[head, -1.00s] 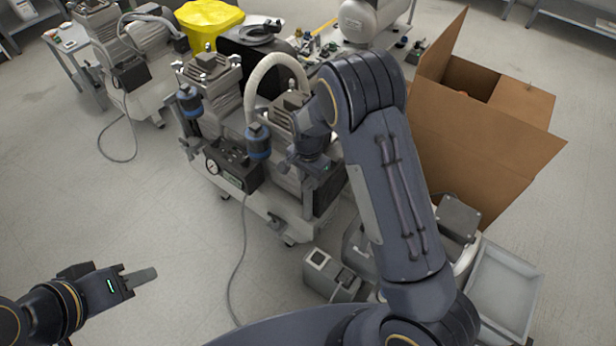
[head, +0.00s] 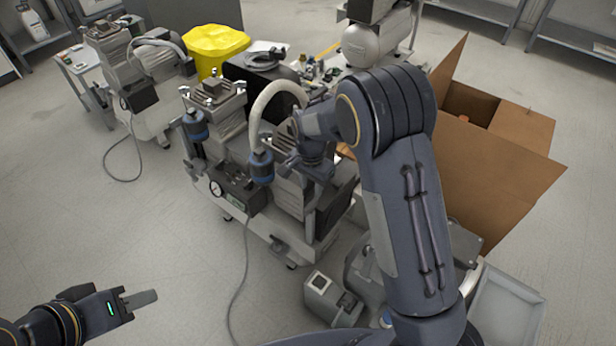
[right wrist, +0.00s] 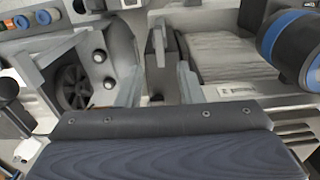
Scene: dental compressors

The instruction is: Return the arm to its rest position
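My right arm (head: 405,190) reaches forward over the compressor (head: 235,150) in the head view, its wrist bent down at the compressor's right side. In the right wrist view my right gripper (right wrist: 158,92) has its two light grey fingers apart. A grey upright part (right wrist: 160,50) of the machine shows between or just beyond them; I cannot tell whether they touch it. My left gripper (head: 140,300) is low at the left, over bare floor and away from the compressor. Its fingers are seen edge-on, so their gap is hidden.
An open cardboard box (head: 490,165) stands right of my right arm. A pale tray (head: 505,310) and a small grey unit (head: 325,295) lie near the front. Another compressor (head: 135,75) and a yellow bin (head: 215,48) are behind left.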

